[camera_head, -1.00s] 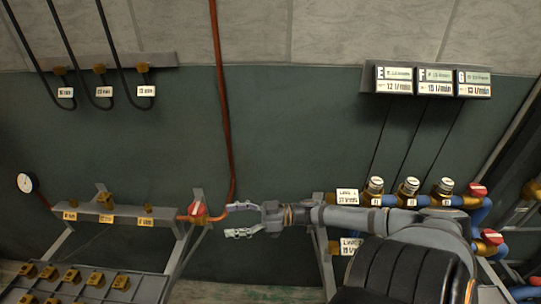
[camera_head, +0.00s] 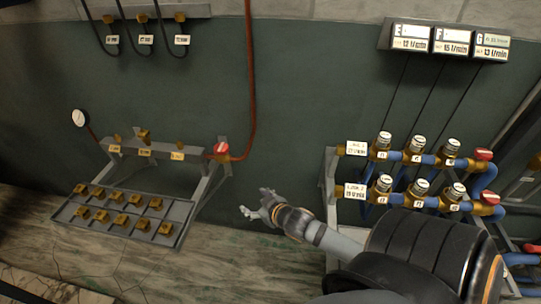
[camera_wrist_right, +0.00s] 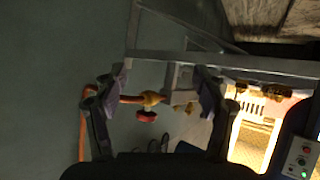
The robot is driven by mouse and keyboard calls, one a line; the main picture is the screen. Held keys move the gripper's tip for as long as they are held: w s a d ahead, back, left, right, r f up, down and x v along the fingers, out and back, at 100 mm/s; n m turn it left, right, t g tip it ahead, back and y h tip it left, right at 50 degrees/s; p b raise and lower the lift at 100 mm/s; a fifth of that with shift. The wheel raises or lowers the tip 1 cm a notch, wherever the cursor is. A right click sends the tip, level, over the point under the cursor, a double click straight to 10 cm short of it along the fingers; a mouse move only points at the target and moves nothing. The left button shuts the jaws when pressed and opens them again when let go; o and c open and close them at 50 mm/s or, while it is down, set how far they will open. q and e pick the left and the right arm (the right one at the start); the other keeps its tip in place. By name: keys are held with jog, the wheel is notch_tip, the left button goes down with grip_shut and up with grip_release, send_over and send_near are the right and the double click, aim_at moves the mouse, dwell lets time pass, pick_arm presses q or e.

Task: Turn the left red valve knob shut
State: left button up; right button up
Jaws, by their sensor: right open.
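The left red valve knob (camera_head: 221,148) sits on a brass valve at the right end of the left manifold bar (camera_head: 160,153), where the red hose joins. My right gripper (camera_head: 255,201) is open and empty, below and to the right of the knob in the head view, apart from it. In the right wrist view, the red knob (camera_wrist_right: 146,116) and its brass valve (camera_wrist_right: 151,98) appear between the two spread fingers of my right gripper (camera_wrist_right: 155,92). I cannot tell whether the valve is open or shut. My left gripper is not in view.
A tray (camera_head: 66,212) of brass fittings slopes below the left manifold. The red hose (camera_head: 250,75) runs up the wall. To the right, a rack carries two rows of gauged valves with other red knobs (camera_head: 484,154). The wall between the stands is clear.

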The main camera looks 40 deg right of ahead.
jog(key=s+a+f+g+h, duration=0.1)
jog(key=s+a+f+g, duration=0.1)
jog(key=s+f+g, duration=0.4)
jog(key=s, duration=0.4)
jog(key=shift+a+f+m+g, duration=0.2)
jog(key=shift+a+m+g, duration=0.1)
jog(key=shift+m, duration=0.1)
jog(key=s+a+r+g, duration=0.1)
jog(key=s+a+r, duration=0.1)
jog(key=s+r, duration=0.2)
notch_tip(320, 180, down, 26)
jog(key=s+d+f+g, duration=0.1)
jog(key=s+d+g, duration=0.1)
jog(key=s+d, duration=0.1)
jog(key=s+f+g, duration=0.1)
jog(key=s+f, duration=1.4)
jog(key=s, duration=0.3)
jog(key=shift+d, duration=0.3)
